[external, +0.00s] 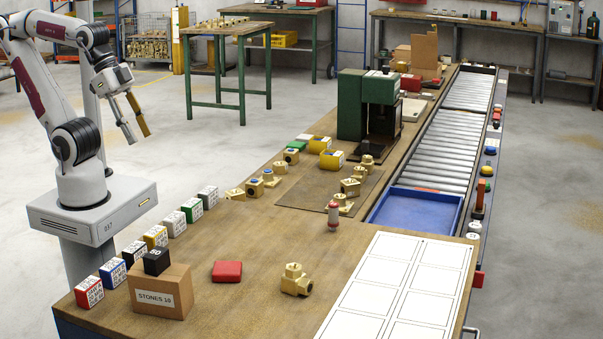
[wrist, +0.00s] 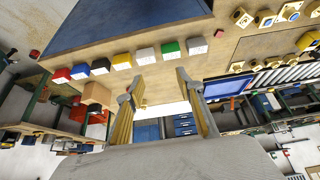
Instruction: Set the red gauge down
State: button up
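My gripper (external: 132,118) is raised at the left in the external view, beyond the table's left edge and apart from everything on it. Its two fingers (wrist: 160,105) stand apart in the wrist view, with nothing visibly held between them. No object is plainly labelled a gauge. Red candidates are a labelled red-and-white block (external: 89,291) at the near left end of a row, a flat red block (external: 227,271) lying on the table, and a small red-and-white cylinder (external: 333,216) standing upright. The red row block also shows in the wrist view (wrist: 62,75).
Several coloured labelled blocks line the table's left edge. A cardboard box (external: 160,293) carries a black block (external: 156,262). Brass fittings (external: 296,281), a green machine (external: 368,105), a blue tray (external: 416,211) and a white gridded sheet (external: 400,290) occupy the table. Bare wood lies around the flat red block.

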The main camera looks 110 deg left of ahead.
jog(key=w+d+r+n+t, duration=0.1)
jog(key=w+d+n+t, duration=0.15)
jog(key=w, duration=1.35)
jog(key=w+d+r+n+t, duration=0.1)
jog(key=w+d+r+t, duration=0.15)
jog(key=w, duration=1.45)
jog(key=w+a+f+n+y, duration=0.4)
jog(key=w+a+f+y, duration=0.3)
jog(key=w+f, duration=0.5)
jog(key=n+y, duration=0.1)
jog(key=y, duration=0.2)
send_near(333, 217)
jog(key=a+r, duration=0.1)
jog(key=w+a+r, duration=0.1)
jog(key=shift+w+a, duration=0.25)
jog(key=shift+w, duration=0.1)
jog(key=shift+s+a+f+n+y, duration=0.2)
jog(key=shift+a+f+n+y, duration=0.05)
jog(key=shift+f+y, duration=0.1)
jog(key=shift+a, duration=0.1)
jog(key=shift+x, duration=1.25)
